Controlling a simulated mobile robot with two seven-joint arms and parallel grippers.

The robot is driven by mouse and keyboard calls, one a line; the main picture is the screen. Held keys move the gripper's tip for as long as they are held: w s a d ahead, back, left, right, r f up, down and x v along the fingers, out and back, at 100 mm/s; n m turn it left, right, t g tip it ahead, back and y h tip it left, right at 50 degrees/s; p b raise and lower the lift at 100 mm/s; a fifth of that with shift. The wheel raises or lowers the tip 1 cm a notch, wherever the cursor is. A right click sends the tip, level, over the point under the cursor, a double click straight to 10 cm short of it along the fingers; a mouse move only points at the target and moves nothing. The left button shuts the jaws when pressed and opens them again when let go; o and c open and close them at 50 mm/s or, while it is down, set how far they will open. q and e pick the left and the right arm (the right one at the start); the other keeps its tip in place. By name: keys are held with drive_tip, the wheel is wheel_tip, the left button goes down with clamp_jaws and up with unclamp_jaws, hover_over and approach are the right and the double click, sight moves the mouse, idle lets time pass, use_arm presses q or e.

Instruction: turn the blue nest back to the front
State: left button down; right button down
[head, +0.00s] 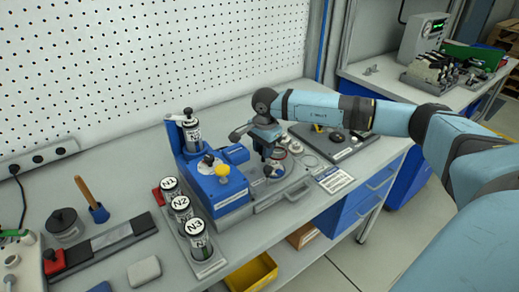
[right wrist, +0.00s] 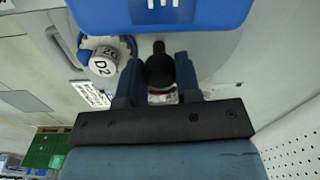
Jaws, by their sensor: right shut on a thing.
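My right gripper (head: 266,140) reaches down over the small grey station beside the blue machine (head: 216,185). In the right wrist view the gripper (right wrist: 160,75) is shut on a black knob-topped handle (right wrist: 160,66), which stands between its fingers. A blue ring-shaped nest (right wrist: 82,56) shows left of the gripper there, with a white-capped can marked D2 (right wrist: 103,62) in it. A red-and-white part lies behind the fingers, largely covered. My left gripper is not in view.
Cans N1, N2 and N3 (head: 197,240) stand in a rack at the machine's front left. A label card (head: 335,180) and a dark tray (head: 330,141) lie to the right. A pegboard wall stands behind.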

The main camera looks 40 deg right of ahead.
idle(0.5)
drive_tip(key=c, duration=0.8)
unclamp_jaws()
wheel_tip(320, 180, up, 14)
drive_tip(key=shift+s+b, duration=0.3)
drive_tip(key=shift+f, duration=0.15)
